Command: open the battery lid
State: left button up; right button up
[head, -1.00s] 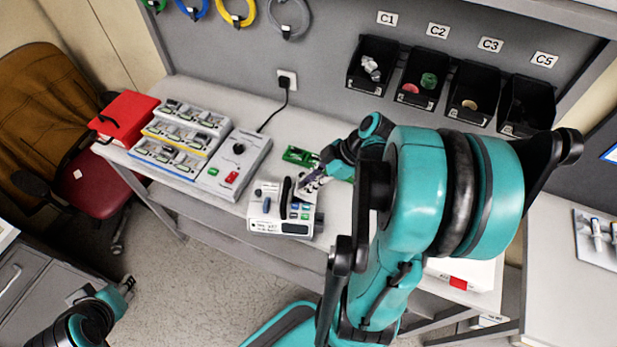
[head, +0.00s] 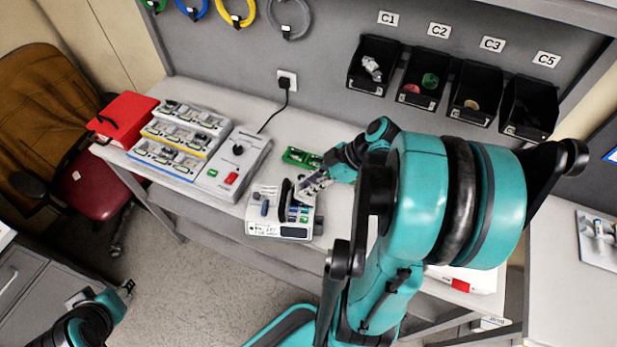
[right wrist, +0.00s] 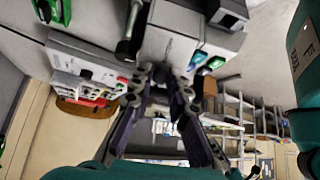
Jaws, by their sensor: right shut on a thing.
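The white infusion pump (head: 279,230) stands on the bench with a dark upright handle; blue and green parts show on its top right. In the right wrist view its pale body (right wrist: 173,40) lies just beyond the fingertips. My right gripper (head: 311,187) is at the pump's right rear edge, and it also shows in the right wrist view (right wrist: 158,74). Its fingers are close together on what looks like the battery lid, a thin pale piece mostly hidden by the fingers. My left gripper (head: 127,288) is at the lower left, away from the bench, too small to read.
A grey power unit (head: 240,165) with a red switch and stacked battery racks (head: 185,140) stand left of the pump. A green board (head: 302,157) lies behind it. A red box (head: 123,117) is at the far left. Black bins (head: 373,68) hang on the back wall.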

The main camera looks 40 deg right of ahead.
jog(key=shift+t+y+b, duration=0.3)
jog(key=shift+b, duration=0.3)
jog(key=shift+s, duration=0.1)
jog(key=o, duration=0.5)
jog(key=shift+c, duration=0.2)
jog(key=shift+r, duration=0.1)
jog(key=p+v, duration=0.3)
jog(key=v, duration=0.3)
